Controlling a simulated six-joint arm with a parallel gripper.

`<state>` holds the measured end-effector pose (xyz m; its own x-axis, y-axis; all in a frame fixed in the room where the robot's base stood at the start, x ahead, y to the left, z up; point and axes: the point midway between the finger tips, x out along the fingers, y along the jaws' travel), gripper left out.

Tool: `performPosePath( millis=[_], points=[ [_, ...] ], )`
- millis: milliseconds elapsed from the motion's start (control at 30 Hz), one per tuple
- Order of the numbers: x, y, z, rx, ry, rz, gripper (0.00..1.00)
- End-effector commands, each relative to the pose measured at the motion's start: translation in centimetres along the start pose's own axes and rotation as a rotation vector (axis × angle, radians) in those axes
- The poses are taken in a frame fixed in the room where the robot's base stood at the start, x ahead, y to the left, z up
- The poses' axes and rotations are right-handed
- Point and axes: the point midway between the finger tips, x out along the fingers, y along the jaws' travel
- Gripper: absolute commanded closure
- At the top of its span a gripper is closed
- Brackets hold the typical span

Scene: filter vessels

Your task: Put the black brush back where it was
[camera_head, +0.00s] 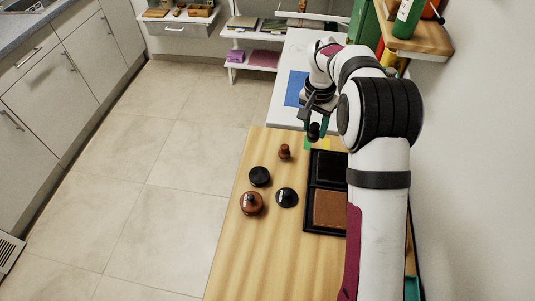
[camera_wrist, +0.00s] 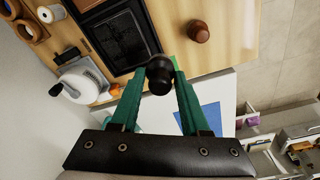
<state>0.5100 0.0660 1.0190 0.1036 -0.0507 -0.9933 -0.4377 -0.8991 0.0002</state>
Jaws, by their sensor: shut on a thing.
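My gripper (camera_head: 318,126) hangs over the far end of the wooden table, near its back edge. In the wrist view the two green fingers of my gripper (camera_wrist: 159,72) are shut on a black, round-ended thing. I take it to be the black brush (camera_wrist: 159,80); its bristles cannot be made out. The brush shows in the head view as a small dark shape (camera_head: 313,132), above or close to the table edge; its exact height is unclear. Green and yellow patches (camera_head: 326,143) lie on the table close to it.
A black tray (camera_head: 306,212) with a dark and a brown section lies right of a brown knobbed piece (camera_head: 284,152). The table's front is clear.

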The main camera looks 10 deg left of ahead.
Motion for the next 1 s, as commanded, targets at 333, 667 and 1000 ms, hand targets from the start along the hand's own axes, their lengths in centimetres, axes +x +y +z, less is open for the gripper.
performPosePath(
  millis=[333,667,1000],
  points=[
    [2.4,-6.7,5.0,-0.272,0.004,-0.031,0.99],
    [6.1,-12.8,7.2,-0.263,0.005,-0.031,0.99],
    [9.9,-12.8,7.6,-0.260,0.007,-0.032,0.99]
  ],
)
